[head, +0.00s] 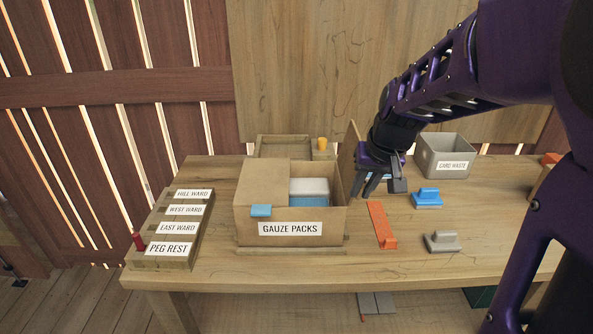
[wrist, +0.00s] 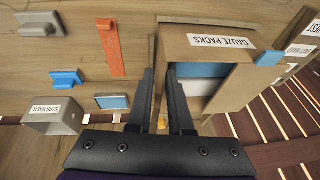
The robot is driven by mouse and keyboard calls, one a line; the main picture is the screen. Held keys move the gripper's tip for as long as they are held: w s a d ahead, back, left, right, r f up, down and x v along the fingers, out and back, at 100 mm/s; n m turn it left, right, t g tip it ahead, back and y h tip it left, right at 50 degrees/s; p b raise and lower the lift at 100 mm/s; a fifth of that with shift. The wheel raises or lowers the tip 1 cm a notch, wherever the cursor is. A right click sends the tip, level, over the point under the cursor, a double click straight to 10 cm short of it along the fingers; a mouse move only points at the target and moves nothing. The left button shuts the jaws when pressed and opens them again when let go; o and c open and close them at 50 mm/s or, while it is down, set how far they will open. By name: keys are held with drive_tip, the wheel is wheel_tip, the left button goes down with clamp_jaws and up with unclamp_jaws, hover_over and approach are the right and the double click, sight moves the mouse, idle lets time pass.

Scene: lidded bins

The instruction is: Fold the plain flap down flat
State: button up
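The cardboard box labelled GAUZE PACKS (head: 250,228) stands on the table; its label faces the camera in the wrist view (wrist: 190,40). Its left flap (head: 270,182), with a blue tab (head: 261,210), lies flat over the left half. The plain flap (head: 352,150) stands raised at the box's right side, partly hidden by my gripper. White and blue packs (head: 309,187) show in the open half. My gripper (head: 378,186) is just right of the plain flap, fingers pointing down. Its fingers (wrist: 160,72) are apart in the wrist view. I cannot tell whether they touch the flap.
Right of the box lie an orange strip (head: 380,220), a blue handled block (head: 427,197) and a grey one (head: 441,241). A grey CARD WASTE bin (head: 440,158) stands behind. A labelled peg rest rack (head: 172,225) with a red peg (head: 138,241) is at left. A shallow tray (head: 283,143) is behind the box.

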clamp_jaws()
drive_tip(key=shift+s+a+r+h+p, duration=0.1)
drive_tip(key=shift+a+h+p, duration=0.2)
drive_tip(key=shift+p, duration=0.45)
drive_tip(key=shift+a+h, duration=0.25)
drive_tip(key=shift+h, duration=0.25)
drive_tip(key=shift+a, duration=0.1)
